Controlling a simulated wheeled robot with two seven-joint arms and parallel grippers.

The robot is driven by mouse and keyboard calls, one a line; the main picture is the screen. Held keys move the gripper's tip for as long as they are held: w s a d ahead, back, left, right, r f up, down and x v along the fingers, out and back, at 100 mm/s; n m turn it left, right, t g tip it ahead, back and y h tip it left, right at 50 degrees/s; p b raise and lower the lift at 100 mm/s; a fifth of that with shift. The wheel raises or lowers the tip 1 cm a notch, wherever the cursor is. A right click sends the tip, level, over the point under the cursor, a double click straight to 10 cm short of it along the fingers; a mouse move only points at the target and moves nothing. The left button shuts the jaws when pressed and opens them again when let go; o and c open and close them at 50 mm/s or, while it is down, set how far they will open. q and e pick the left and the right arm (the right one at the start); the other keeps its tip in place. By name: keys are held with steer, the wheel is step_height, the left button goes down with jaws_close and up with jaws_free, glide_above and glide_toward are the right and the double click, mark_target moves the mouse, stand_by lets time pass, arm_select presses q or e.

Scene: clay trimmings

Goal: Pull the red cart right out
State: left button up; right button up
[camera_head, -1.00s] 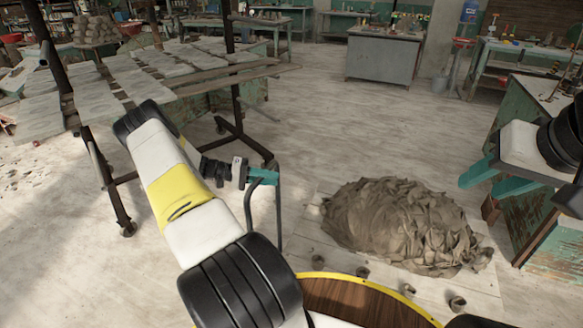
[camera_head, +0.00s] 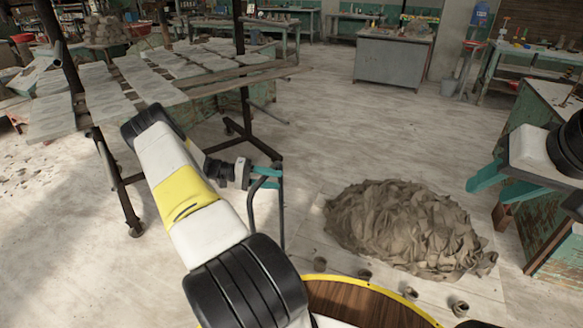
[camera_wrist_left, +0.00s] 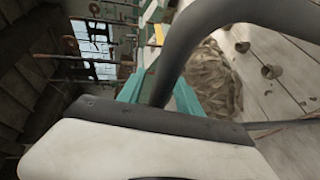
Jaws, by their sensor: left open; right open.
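I see no clearly red cart body in either view. A dark grey bent tube, like a handle (camera_head: 282,222), stands at my left gripper (camera_head: 266,178); what it belongs to is hidden behind my left arm. The left gripper has teal fingers and is open, with the tube at or between them. In the left wrist view the tube (camera_wrist_left: 185,55) curves large and close across the teal fingers (camera_wrist_left: 158,92); I cannot tell whether they touch. My right gripper (camera_head: 493,184) is open and empty at the right, near a green cabinet.
A heap of brown clay (camera_head: 405,225) lies on a floor sheet right of the left gripper, with several small pots in front. A rack of grey slabs (camera_head: 130,85) stands at the left. A worn green cabinet (camera_head: 548,240) stands at the right.

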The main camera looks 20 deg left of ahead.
arm_select(q)
steer(key=shift+a, duration=0.1)
steer(key=v, duration=0.7)
steer(key=shift+a, duration=0.3)
steer(key=shift+s+r, duration=0.1)
steer(key=shift+s, duration=0.05)
